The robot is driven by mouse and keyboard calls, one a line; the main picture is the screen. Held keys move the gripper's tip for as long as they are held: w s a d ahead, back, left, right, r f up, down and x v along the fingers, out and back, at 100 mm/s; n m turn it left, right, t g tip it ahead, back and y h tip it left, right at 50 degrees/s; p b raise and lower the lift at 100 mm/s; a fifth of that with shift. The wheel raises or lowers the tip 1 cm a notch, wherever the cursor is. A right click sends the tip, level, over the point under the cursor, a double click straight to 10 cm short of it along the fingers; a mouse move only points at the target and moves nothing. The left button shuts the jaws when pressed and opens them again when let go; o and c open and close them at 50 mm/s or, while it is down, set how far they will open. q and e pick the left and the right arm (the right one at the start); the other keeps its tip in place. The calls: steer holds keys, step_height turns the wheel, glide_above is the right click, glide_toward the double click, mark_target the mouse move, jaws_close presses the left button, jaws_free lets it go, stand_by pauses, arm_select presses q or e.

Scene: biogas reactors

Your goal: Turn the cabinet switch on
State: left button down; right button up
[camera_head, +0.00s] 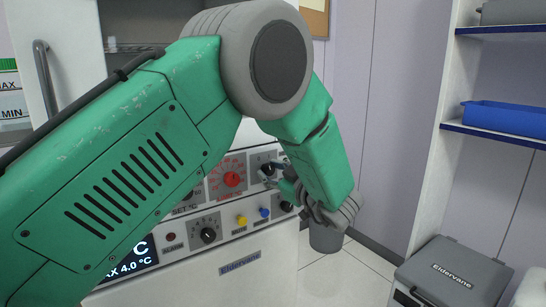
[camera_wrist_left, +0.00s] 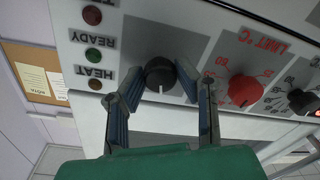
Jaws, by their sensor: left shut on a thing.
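The cabinet switch, a black rotary knob (camera_wrist_left: 160,72) with a white pointer line, sits on a grey plate on the cabinet's front panel. My left gripper (camera_head: 279,176) reaches the panel's upper right part in the head view. In the left wrist view, its two blue-padded fingers (camera_wrist_left: 158,82) stand on either side of the knob, shut on it. In that upside-down view the pointer line points down the picture. The knob is mostly hidden by the gripper in the head view. My right gripper is not in view.
A red LIMIT °C dial (camera_wrist_left: 244,90) sits beside the knob. Yellow (camera_head: 242,220) and blue (camera_head: 264,212) buttons and a lower black dial (camera_head: 208,235) are close below. A grey bin (camera_head: 326,238) and grey case (camera_head: 455,272) stand on the floor to the right.

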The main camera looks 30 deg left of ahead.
arm_select(q)
steer(key=m+p, duration=0.2)
steer(key=p, duration=0.2)
steer(key=r+m+p, duration=0.1)
steer(key=m+p, duration=0.2)
steer(key=shift+w+a+m+p, duration=0.2)
steer(key=shift+m+p, duration=0.1)
steer(key=shift+p, duration=0.1)
steer(key=shift+f+m+p, duration=0.1)
steer(key=shift+m+p, duration=0.95)
steer(key=shift+m, duration=0.05)
steer(key=shift+f+m+t+p, duration=0.15)
steer(key=shift+m+t+p, duration=0.15)
steer(key=shift+m+p, duration=0.5)
steer(key=shift+f, duration=0.1)
steer(key=c, duration=1.4)
jaws_free()
steer(key=shift+c, duration=0.2)
steer(key=shift+o, duration=1.2)
steer(key=shift+f, duration=0.15)
steer(key=shift+d, duration=0.1)
